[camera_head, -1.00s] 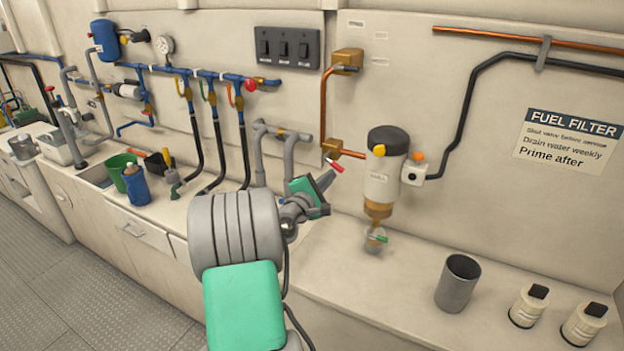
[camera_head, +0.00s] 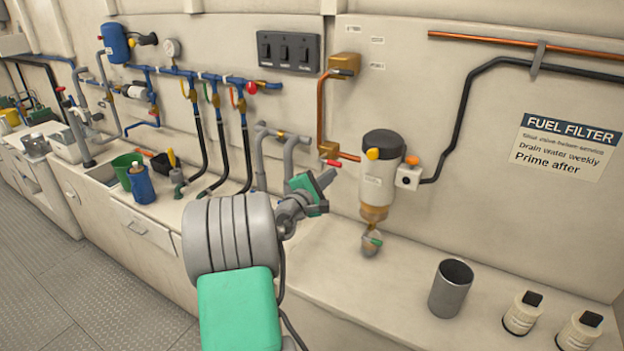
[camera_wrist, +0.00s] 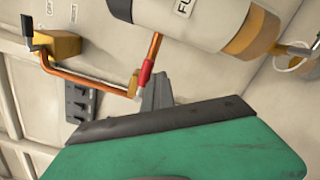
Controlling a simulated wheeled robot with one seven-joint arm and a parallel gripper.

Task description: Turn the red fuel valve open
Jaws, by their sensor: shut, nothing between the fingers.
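The red fuel valve lever (camera_head: 333,163) sits on a brass valve body (camera_head: 328,150) in the copper fuel line, left of the filter. In the head view the lever lies nearly level, pointing right. In the wrist view the red lever (camera_wrist: 146,73) shows just beyond my fingertips, over the copper pipe. My gripper (camera_head: 327,178) is shut and empty, its tips just below the lever. In the wrist view my gripper's grey fingers (camera_wrist: 157,90) are together, beside the lever's lower end; I cannot tell whether they touch it.
The fuel filter (camera_head: 381,180) with yellow and orange knobs stands close right of my gripper. Grey pipes (camera_head: 272,150) rise at its left. A grey cup (camera_head: 450,288) and two white bottles (camera_head: 522,313) stand on the counter at right. The counter between filter and cup is clear.

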